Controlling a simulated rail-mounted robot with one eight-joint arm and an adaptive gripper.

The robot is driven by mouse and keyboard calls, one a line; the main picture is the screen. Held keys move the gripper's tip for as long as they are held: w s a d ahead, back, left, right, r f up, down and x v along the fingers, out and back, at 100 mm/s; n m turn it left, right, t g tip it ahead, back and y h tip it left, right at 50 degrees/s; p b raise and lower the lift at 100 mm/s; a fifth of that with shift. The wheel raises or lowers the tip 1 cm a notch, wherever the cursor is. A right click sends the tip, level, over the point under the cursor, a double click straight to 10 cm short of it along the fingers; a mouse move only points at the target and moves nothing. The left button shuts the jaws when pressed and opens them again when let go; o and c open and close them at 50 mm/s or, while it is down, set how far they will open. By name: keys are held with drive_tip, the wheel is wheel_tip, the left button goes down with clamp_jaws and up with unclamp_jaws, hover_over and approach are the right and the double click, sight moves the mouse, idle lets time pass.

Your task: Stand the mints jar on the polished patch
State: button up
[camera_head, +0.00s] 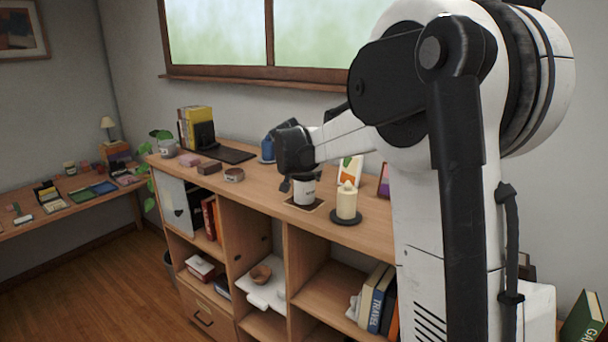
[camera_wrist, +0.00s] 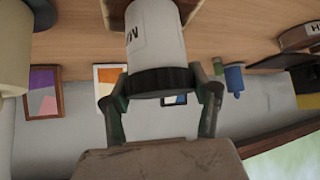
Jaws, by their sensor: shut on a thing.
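The mints jar (camera_head: 304,191) is a white cylinder with a dark lid. In the wrist view the jar (camera_wrist: 155,38) shows part of its black lettering and its black lid. My gripper (camera_head: 303,177) is shut on the jar from the lid end, and in the wrist view its fingers (camera_wrist: 164,84) press on both sides of the lid. The jar looks upright in the head view.
A cream candle (camera_head: 346,202) on a dark round base stands close to the right of the jar. A round brown tin (camera_head: 234,175) lies to the left. Behind are a blue bottle (camera_head: 268,149) and a picture frame (camera_head: 350,170). The shelf's front edge is near.

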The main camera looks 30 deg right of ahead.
drive_tip(key=shift+f, duration=0.15)
drive_tip(key=o, duration=1.5)
drive_tip(key=shift+o, duration=0.2)
drive_tip(key=shift+r, duration=0.2)
drive_tip(key=b+v, duration=0.1)
drive_tip(key=v, duration=1.1)
drive_tip(key=s+a+f+n+y, duration=0.2)
drive_tip(key=s+a+f, duration=0.2)
drive_tip(key=s, duration=0.7)
drive_tip(key=s+a+f+n+y, duration=0.2)
drive_tip(key=s+a+f, duration=0.3)
drive_tip(key=s, duration=0.7)
drive_tip(key=s+a+f+n+y, duration=0.2)
drive_tip(key=s+a+f+n, duration=0.2)
drive_tip(key=s+a, duration=0.4)
drive_tip(key=s+f, duration=0.1)
drive_tip(key=s, duration=0.3)
drive_tip(key=shift+f, duration=0.2)
